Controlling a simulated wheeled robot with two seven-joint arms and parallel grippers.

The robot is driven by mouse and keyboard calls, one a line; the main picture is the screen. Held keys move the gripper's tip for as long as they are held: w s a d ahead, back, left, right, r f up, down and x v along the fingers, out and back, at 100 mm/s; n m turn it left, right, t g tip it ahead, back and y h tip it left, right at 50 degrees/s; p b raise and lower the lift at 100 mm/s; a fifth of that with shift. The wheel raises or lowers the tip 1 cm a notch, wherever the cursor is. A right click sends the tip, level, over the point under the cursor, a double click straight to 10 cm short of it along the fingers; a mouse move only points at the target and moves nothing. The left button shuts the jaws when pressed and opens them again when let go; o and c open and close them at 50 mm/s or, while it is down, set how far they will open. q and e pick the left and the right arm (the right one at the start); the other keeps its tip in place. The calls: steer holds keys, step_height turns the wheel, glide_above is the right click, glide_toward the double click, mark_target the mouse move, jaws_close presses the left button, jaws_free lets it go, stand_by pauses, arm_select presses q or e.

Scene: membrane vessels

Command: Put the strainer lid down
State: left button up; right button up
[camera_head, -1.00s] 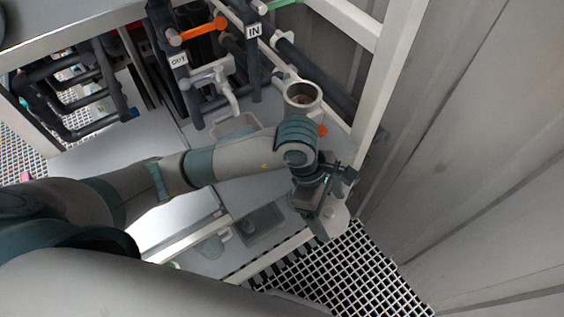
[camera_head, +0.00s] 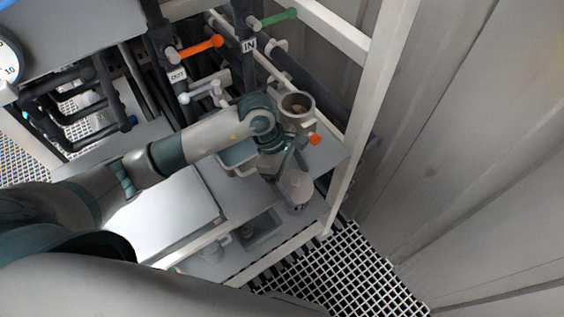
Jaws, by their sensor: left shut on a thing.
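My left gripper (camera_head: 284,168) is shut on the strainer lid (camera_head: 298,187), a pale grey rounded piece. The lid is over the right part of the grey shelf; whether it touches the shelf is hard to tell. The strainer housing (camera_head: 297,106), a grey cup with an open round top and dark brownish inside, stands just behind my left wrist. The gripper's fingers are partly hidden by the wrist. My right gripper is not in view.
A grey-green tray (camera_head: 239,168) is partly hidden under my left arm. A dark grey bin (camera_head: 260,231) sits near the shelf's front. An orange-handled valve (camera_head: 203,47) and a green-handled one (camera_head: 278,17) stand behind. A white frame post (camera_head: 362,110) bounds the right side.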

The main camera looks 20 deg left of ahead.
mark_target(288, 173)
arm_select(q)
steer(key=shift+w+a, duration=0.45)
steer(key=shift+a, duration=0.1)
steer(key=w+a+p, duration=0.1)
steer(key=w+a, duration=0.1)
steer(key=a, duration=0.1)
steer(key=shift+w+r+p, duration=0.15)
steer(key=shift+w+p, duration=0.05)
steer(key=shift+p, duration=0.2)
steer(key=shift+w+a+p, duration=0.2)
steer(key=shift+a+p, duration=0.1)
steer(key=shift+f, duration=0.9)
steer(key=shift+f, duration=0.1)
